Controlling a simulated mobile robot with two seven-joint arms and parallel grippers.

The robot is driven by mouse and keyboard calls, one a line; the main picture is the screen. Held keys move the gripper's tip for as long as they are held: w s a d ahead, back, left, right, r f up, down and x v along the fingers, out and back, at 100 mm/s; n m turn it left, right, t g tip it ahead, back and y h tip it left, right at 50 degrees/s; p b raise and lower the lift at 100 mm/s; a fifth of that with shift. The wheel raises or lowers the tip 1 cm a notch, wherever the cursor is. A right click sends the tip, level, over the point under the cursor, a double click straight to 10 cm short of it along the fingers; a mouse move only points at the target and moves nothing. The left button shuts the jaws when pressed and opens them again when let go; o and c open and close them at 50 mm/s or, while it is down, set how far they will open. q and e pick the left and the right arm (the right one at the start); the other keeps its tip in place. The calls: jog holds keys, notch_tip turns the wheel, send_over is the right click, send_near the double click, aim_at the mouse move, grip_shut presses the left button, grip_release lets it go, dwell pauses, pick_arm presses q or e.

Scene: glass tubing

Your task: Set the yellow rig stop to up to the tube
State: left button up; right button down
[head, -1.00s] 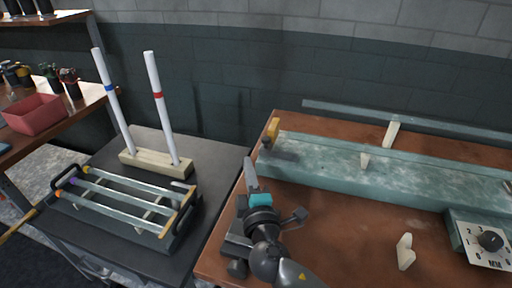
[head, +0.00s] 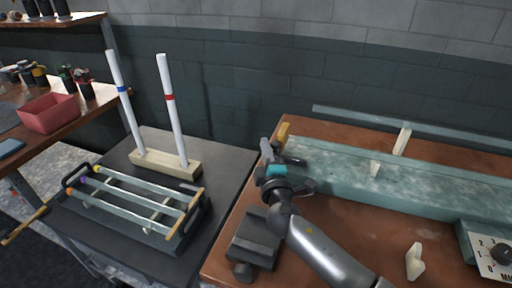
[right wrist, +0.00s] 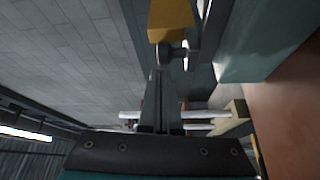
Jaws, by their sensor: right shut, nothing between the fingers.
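The yellow rig stop (head: 283,132) stands at the left end of the long teal rig (head: 335,182) on the brown bench. In the right wrist view the stop (right wrist: 170,16) is straight beyond the fingers, with a grey knob (right wrist: 174,54) below it. My right gripper (head: 266,149) is shut and empty, just left of and close to the stop; whether it touches is unclear. Its closed fingers (right wrist: 159,92) point at the knob. I see no tube against the stop. Several glass tubes (head: 135,192) lie on a dark rack at the left. My left gripper is out of view.
Two white rods (head: 172,110) stand in a wooden block (head: 165,165) on the dark side table. Pale notched supports (head: 402,139) stand along the rig; another (head: 414,262) stands nearer. A dial box (head: 488,250) is at right. A red bin (head: 48,113) is far left.

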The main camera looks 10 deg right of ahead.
aim_at(280, 138)
jog(key=shift+s+d, duration=0.1)
jog(key=shift+d, duration=0.15)
jog(key=shift+s+d+f, duration=0.15)
jog(key=shift+d, duration=0.05)
jog(key=s+d, duration=0.2)
jog(key=d, duration=0.1)
jog(key=shift+s+d, duration=0.15)
jog(key=shift+d, duration=0.05)
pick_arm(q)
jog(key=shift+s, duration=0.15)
